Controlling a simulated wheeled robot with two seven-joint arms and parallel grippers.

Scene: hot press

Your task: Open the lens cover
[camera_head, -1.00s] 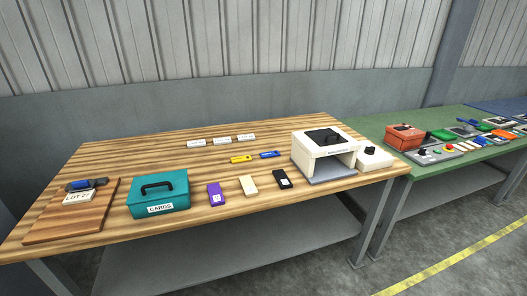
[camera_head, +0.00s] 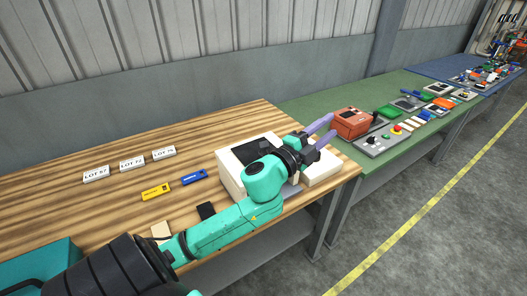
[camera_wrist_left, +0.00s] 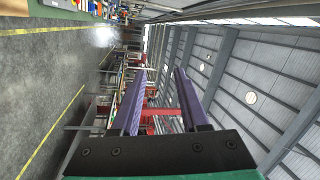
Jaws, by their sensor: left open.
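I cannot make out a part that is plainly a lens cover. A white machine (camera_head: 228,180) with a dark panel on top stands at the right end of the wooden table. My left arm crosses in front of it and hides much of its front and its handle. My left gripper (camera_head: 331,126) has purple fingers spread apart and empty, above and beyond the machine's right side. In the left wrist view the gripper (camera_wrist_left: 160,74) is open, with nothing between its fingers. My right gripper is not in view.
The wooden table (camera_head: 60,215) holds white lot labels (camera_head: 132,163), a yellow block (camera_head: 156,192), a blue block (camera_head: 194,177) and a teal box (camera_head: 30,268). A green table (camera_head: 300,105) to the right carries a red box (camera_head: 352,122) and a grey control panel (camera_head: 385,140).

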